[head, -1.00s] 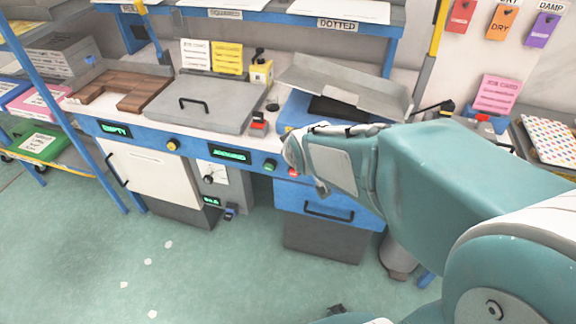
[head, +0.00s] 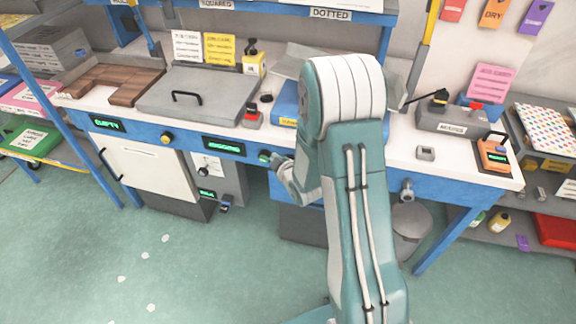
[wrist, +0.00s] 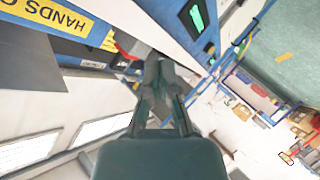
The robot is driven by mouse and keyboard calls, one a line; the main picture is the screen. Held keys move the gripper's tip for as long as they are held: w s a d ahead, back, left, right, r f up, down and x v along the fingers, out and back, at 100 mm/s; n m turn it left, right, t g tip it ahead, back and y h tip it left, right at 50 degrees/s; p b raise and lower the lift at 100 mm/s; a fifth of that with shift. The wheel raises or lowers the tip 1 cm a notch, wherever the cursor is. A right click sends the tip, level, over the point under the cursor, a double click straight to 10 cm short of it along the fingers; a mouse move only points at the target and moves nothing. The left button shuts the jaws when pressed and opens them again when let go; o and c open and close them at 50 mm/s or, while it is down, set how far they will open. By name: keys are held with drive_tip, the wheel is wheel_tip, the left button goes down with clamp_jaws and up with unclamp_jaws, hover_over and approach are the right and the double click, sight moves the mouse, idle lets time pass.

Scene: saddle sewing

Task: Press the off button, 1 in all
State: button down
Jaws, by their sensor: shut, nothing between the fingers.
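My gripper (wrist: 158,68) is shut and empty, its dark fingertips pointing at the blue bench front. In the head view my gripper (head: 278,166) is at the bench's front edge, just right of the green button (head: 264,156), and mostly hidden by my arm. A red part (wrist: 122,50), perhaps the red off button, shows just left of the fingertips in the wrist view, partly covered by them. I cannot tell whether they touch it. The red button is not clearly seen in the head view. A lit green display (head: 224,146) is left of the green button.
A grey lidded box (head: 197,98) and a small red-topped block (head: 252,115) stand on the bench. A yellow knob (head: 166,138) is on its front. A grey bin (head: 411,222) stands below at the right.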

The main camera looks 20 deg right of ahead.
drive_tip(key=s+f+n+t+y, duration=0.1)
drive_tip(key=s+f+n+t, duration=0.1)
drive_tip(key=f, duration=0.9)
drive_tip(key=s+t, duration=0.1)
drive_tip(key=s, duration=0.1)
drive_tip(key=shift+s+a+f+y, duration=0.25)
drive_tip(key=shift+s+f+y, duration=0.05)
drive_tip(key=shift+f+y, duration=0.1)
drive_tip(key=w+d, duration=0.5)
drive_tip(key=w, duration=0.2)
drive_tip(key=shift+w+d, duration=0.1)
idle(0.9)
